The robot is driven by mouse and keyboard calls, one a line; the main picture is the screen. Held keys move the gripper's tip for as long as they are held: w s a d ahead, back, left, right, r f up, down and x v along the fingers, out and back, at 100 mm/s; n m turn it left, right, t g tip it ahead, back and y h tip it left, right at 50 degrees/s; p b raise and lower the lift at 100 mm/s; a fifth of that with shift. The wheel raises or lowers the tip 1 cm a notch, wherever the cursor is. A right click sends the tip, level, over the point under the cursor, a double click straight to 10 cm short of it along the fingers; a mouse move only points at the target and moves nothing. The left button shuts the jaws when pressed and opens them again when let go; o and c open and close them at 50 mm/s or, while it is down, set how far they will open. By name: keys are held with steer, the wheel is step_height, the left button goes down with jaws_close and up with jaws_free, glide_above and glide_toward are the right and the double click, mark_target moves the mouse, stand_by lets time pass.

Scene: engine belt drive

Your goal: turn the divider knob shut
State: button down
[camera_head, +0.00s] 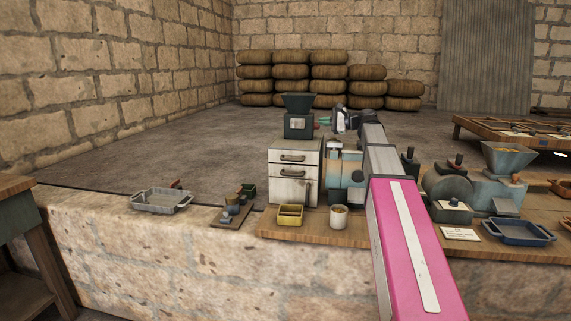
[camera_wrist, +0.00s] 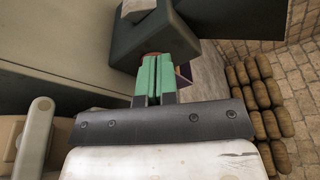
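A dark green machine with a hopper on top (camera_head: 298,124) stands on a white drawer cabinet. It also shows in the wrist view as a dark body (camera_wrist: 190,38). A small red part (camera_wrist: 150,54), perhaps the divider knob, shows just past my fingertips and is mostly hidden by them. My gripper (camera_wrist: 155,58) has green fingers that lie side by side with hardly any gap, right at the red part. I cannot tell whether they touch it. In the head view my gripper (camera_head: 326,120) is at the machine's right side.
The white drawer cabinet (camera_head: 294,177) stands below. A yellow bin (camera_head: 290,215) and a cream cup (camera_head: 338,216) are in front of it. A grinder-like machine (camera_head: 447,184) and a blue tray (camera_head: 518,231) are to the right. A grey tray (camera_head: 161,201) lies on the left.

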steer(key=shift+s+a+f, duration=0.1)
steer(key=shift+a+f, duration=0.1)
steer(key=shift+a, duration=0.25)
steer(key=shift+s+f, duration=0.25)
steer(key=shift+f, duration=0.1)
steer(key=shift+s+f, duration=0.1)
steer(key=shift+f, duration=0.3)
stand_by(0.3)
steer(key=shift+s+a, duration=0.15)
steer(key=shift+s, duration=0.2)
steer(key=shift+r, duration=0.1)
steer(key=shift+s+d+r, duration=0.1)
steer(key=shift+s+d, duration=0.05)
steer(key=shift+d, duration=0.85)
steer(key=shift+s+d+f, duration=0.1)
steer(key=shift+s+d, duration=0.1)
steer(key=shift+d, duration=0.85)
steer(key=shift+s+d+r, duration=0.1)
steer(key=shift+s+d, duration=0.05)
steer(key=shift+d, duration=0.85)
steer(key=shift+a, duration=0.1)
